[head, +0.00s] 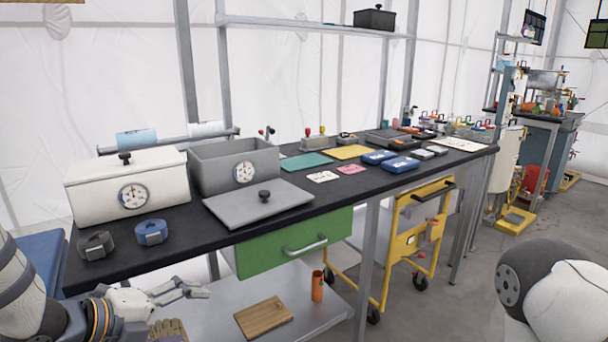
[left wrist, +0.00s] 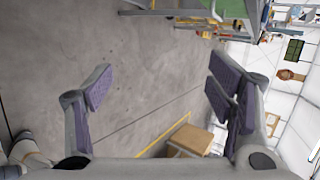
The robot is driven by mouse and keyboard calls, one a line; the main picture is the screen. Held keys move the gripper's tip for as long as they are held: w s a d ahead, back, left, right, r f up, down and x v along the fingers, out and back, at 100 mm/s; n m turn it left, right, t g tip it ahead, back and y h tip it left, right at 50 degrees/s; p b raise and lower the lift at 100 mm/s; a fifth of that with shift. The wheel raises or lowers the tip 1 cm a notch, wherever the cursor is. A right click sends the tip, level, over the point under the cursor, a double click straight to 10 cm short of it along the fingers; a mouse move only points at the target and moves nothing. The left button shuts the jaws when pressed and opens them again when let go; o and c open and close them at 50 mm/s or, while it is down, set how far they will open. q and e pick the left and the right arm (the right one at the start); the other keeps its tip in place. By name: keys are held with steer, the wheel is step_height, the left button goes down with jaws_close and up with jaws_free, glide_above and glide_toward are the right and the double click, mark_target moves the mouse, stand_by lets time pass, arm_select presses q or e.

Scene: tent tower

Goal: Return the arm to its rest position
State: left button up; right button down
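My left gripper (head: 182,291) is at the lower left in the head view, in front of the workbench and below the level of its top. In the left wrist view, the left gripper (left wrist: 165,95) has its fingers wide apart with nothing between them, only grey floor behind. My right arm shows only as a rounded white and dark link at the lower right of the head view. The right gripper is not in either view.
The black-topped workbench (head: 285,207) carries a white box (head: 100,190), a grey box (head: 215,165) and its grey lid (head: 258,202). Below are a green drawer (head: 290,240) and a lower shelf with a wooden board (head: 263,318). A yellow cart (head: 405,250) stands right.

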arm_select(q)
steer(key=s+f+n+g+y, duration=0.4)
steer(key=s+f+n, duration=1.15)
steer(key=s, duration=0.25)
steer(key=s+f+n+g+y, duration=0.1)
steer(key=s+n, duration=0.4)
steer(key=s, duration=0.5)
steer(key=s+a+f+n+g+y, duration=0.1)
steer(key=s+f+n+g, duration=0.2)
steer(key=s, duration=0.7)
steer(key=n+g, duration=0.2)
steer(key=n, duration=0.1)
steer(key=shift+f+y, duration=0.3)
steer(key=shift+y, duration=0.1)
